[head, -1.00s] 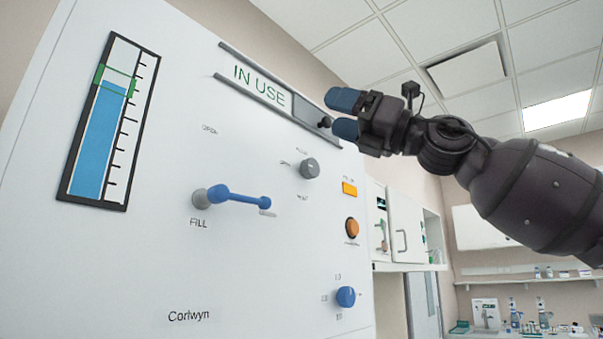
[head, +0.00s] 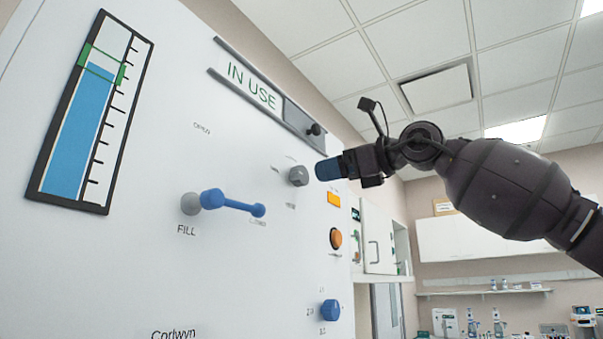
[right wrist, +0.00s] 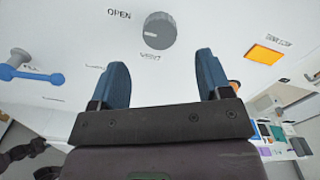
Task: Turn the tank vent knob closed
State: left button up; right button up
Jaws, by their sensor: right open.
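The vent knob (head: 298,176) is a round grey dial on the white tank panel (head: 120,255). In the right wrist view the knob (right wrist: 160,30) has a pale mark on its left side, with "OPEN" printed to its upper left and a label beneath it. My right gripper (head: 322,170) is just right of the knob in the head view. In the right wrist view its two blue fingers (right wrist: 161,60) are spread apart and empty, with the knob beyond and between them, apart from both. My left gripper is not in view.
A blue fill lever (head: 232,202) sticks out left of the knob. The "IN USE" slider (head: 255,86) is above. An orange label (head: 334,199), an orange button (head: 335,239) and a blue knob (head: 330,310) are at lower right. A gauge (head: 92,110) is at left.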

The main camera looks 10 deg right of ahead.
aim_at(304, 175)
jog(key=p+x, duration=0.1)
jog(key=x, duration=0.5)
jog(key=shift+w+a+r+p, duration=0.15)
jog(key=shift+p, duration=0.15)
jog(key=shift+w+a, duration=0.35)
jog(key=shift+c, duration=0.3)
